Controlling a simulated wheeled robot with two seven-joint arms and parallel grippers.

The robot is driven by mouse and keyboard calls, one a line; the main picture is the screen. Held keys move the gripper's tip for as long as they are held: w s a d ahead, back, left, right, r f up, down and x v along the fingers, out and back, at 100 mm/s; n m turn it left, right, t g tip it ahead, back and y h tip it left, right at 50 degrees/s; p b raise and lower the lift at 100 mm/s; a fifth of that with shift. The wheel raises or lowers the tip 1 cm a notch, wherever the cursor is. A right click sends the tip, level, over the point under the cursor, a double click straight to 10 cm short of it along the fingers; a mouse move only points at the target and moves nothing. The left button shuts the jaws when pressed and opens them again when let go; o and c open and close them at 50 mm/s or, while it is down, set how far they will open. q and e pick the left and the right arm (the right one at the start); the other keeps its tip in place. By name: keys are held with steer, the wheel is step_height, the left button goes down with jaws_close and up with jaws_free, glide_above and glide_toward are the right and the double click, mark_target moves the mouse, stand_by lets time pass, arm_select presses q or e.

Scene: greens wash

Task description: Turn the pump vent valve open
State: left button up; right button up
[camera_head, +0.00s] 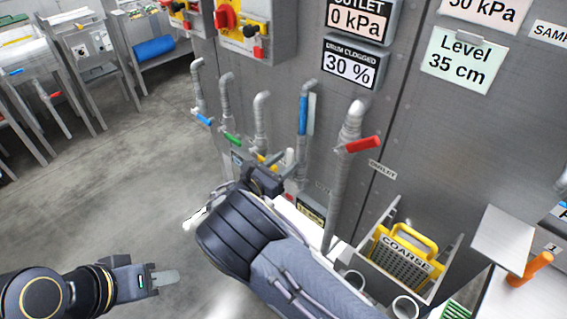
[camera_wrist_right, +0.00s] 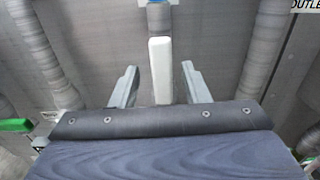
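A white bar-shaped handle (camera_wrist_right: 160,75) with a blue part above it shows in the right wrist view, upright between my right gripper's fingers. No label on it is readable, so I cannot tell whether it is the pump vent valve. My right gripper (camera_wrist_right: 159,68) is open, with a visible gap on each side of the handle. In the head view my right gripper (camera_head: 272,168) is in front of the pipes by the wall, and my own arm hides much of that spot. My left gripper (camera_head: 158,279) is low at the left, over bare floor, away from the valves.
Pipes carry blue (camera_head: 203,119), green (camera_head: 232,139) and red (camera_head: 362,144) handles. Another blue handle (camera_head: 303,115) stands upright. A yellow basket marked COARSE (camera_head: 405,255) sits in a bin at right. An orange handle (camera_head: 530,268) is at far right. The floor (camera_head: 120,190) at left is clear.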

steer(key=b+v, duration=0.1)
steer(key=v, duration=0.6)
steer(key=shift+s+a, duration=0.3)
steer(key=shift+s, duration=0.05)
steer(key=shift+r, duration=0.1)
